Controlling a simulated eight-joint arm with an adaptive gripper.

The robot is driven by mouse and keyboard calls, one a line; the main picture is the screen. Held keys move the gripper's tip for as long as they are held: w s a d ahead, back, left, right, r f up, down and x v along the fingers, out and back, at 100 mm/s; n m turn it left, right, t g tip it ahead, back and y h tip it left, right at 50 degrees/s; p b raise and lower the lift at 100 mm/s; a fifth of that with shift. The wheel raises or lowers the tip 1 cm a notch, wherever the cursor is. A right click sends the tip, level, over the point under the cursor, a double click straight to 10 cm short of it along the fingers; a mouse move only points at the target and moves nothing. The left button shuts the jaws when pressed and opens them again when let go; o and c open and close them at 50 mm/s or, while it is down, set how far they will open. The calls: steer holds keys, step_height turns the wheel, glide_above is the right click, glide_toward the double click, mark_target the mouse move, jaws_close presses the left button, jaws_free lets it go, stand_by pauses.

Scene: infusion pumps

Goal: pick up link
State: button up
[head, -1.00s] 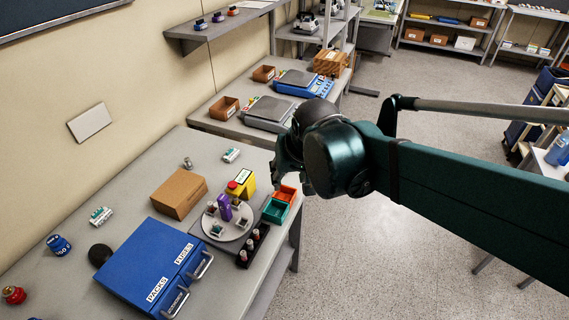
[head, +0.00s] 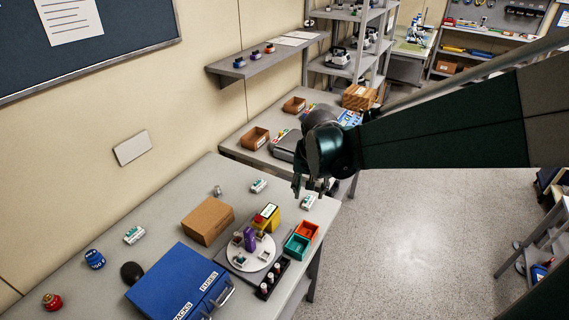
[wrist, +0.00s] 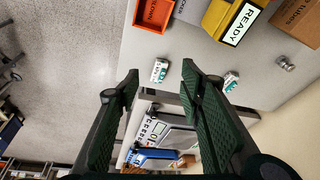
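Small white-and-green modules lie on the grey table; their labels are too small for me to tell which is the link. One module (head: 308,201) is near the table's right edge, just below my gripper (head: 311,187). In the wrist view this module (wrist: 160,71) appears between the fingertips of my gripper (wrist: 159,80), which is open and empty, apparently above it. A second module (head: 259,186) lies farther left and also shows in the wrist view (wrist: 231,81), partly beside the right finger. A third module (head: 134,235) lies at the left.
Orange (head: 307,231) and green (head: 297,247) bins stand near the right edge, beside a yellow READY box (head: 267,217) and a round turntable (head: 262,258). A cardboard box (head: 207,221) and a blue case (head: 176,284) stand left. Another bench (head: 236,150) is behind.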

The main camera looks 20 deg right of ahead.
mark_target(309, 200)
steer(key=w+d+f+m+p, duration=0.1)
steer(key=w+f+p, duration=0.1)
steer(key=w+d+f+m+g+p, duration=0.1)
steer(key=w+f+p, duration=0.1)
steer(key=w, duration=0.1)
steer(key=w+d+f+p, duration=0.1)
steer(key=w+f+p, duration=0.1)
steer(key=w, duration=0.1)
steer(key=shift+w+f+m+g, duration=0.15)
steer(key=shift+f+m+g, duration=0.05)
steer(key=shift+m+g, duration=0.2)
steer(key=shift+f, duration=0.15)
steer(key=shift+w+d+f, duration=0.1)
steer(key=shift+f, duration=0.55)
steer(key=shift+w+d+f, duration=0.1)
steer(key=shift+f, duration=0.5)
steer(key=shift+w+d+f+b, duration=0.1)
steer(key=shift+w+f+b, duration=0.1)
steer(key=shift+f, duration=1.1)
steer(key=shift+w+d+f+b, duration=0.1)
steer(key=shift+w+f, duration=0.05)
steer(key=shift+f, duration=1.15)
steer(key=shift+c, duration=0.3)
steer(key=c, duration=0.9)
